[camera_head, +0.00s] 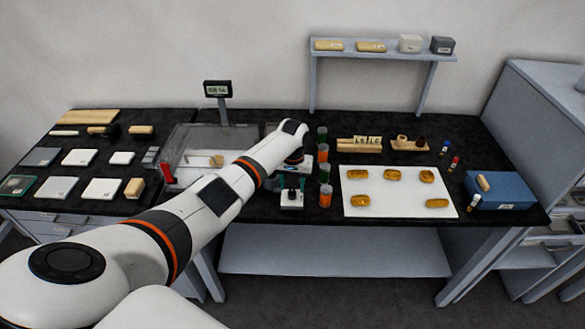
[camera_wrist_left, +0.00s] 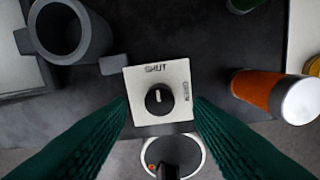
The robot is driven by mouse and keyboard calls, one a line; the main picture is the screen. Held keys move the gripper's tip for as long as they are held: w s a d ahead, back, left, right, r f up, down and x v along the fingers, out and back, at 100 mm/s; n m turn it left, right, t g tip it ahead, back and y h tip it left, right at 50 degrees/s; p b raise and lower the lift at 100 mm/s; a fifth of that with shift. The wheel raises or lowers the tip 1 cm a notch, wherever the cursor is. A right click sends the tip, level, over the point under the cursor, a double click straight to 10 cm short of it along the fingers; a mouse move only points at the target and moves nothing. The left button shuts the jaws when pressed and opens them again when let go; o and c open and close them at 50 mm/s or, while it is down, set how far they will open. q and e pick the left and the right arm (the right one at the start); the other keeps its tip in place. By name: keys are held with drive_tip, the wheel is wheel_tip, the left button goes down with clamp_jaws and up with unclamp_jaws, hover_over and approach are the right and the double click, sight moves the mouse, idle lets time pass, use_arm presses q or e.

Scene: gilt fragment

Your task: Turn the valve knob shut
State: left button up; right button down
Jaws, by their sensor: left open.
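The black round valve knob (camera_wrist_left: 159,99) sits on a white square plate (camera_wrist_left: 137,82) marked "SHUT" along its top edge and "OPEN" on its right side. A short white mark on the knob points up, toward "SHUT". My left gripper (camera_wrist_left: 160,103) is open, with one dark green finger on each side of the knob and plate; I cannot tell whether they touch. In the head view my left gripper (camera_head: 292,182) is over the white valve block (camera_head: 291,201) near the bench's front edge, and its fingers partly hide it. My right gripper is not in view.
A grey cup (camera_wrist_left: 70,32) stands up and left of the plate, and an orange jar (camera_wrist_left: 262,88) is to the right. A row of orange and green jars (camera_head: 325,172) stands beside my gripper. A white board (camera_head: 400,205) with several golden pieces lies further right.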

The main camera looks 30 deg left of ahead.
sight(293, 192)
use_arm(q)
wheel_tip(293, 192, up, 9)
drive_tip(key=b, duration=0.1)
idle(0.6)
